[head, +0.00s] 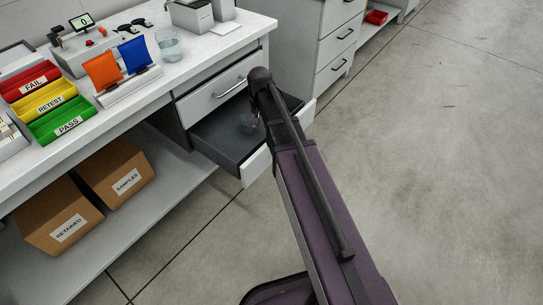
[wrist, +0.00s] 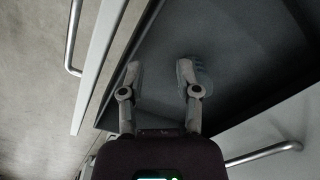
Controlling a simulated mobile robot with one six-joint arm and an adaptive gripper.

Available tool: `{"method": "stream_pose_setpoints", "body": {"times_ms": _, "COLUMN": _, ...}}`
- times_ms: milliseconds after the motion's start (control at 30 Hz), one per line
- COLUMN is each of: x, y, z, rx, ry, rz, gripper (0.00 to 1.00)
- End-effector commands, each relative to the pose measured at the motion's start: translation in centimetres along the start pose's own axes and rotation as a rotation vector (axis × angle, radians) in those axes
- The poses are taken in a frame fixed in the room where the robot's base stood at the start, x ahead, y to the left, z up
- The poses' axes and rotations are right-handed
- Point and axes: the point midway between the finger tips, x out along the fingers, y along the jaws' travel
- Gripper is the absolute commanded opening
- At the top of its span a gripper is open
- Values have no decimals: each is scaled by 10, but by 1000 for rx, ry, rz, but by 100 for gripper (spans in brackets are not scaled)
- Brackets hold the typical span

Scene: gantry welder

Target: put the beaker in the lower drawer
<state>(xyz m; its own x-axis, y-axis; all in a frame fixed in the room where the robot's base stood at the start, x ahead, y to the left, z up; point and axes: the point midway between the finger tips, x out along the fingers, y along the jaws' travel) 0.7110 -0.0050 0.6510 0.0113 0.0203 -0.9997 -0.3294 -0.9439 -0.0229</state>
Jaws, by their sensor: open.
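The lower drawer (head: 215,137) is pulled open under the bench; its dark inside (wrist: 235,50) also fills much of the wrist view.
A glass with clear liquid (head: 168,44) stands on the bench top. The upper drawer (head: 213,92) is shut above the open one. The open drawer's front (head: 256,166) juts out over the floor. Cardboard boxes (head: 115,172) sit on the low shelf. Floor at right is clear.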

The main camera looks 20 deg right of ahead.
Motion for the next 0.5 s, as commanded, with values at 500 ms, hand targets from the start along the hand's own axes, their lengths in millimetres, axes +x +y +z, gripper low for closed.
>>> {"method": "stream_pose_setpoints", "body": {"times_ms": 500, "x": -2, "y": 51, "z": 160, "rx": -317, "ry": -8, "rz": 21, "gripper": 43}}
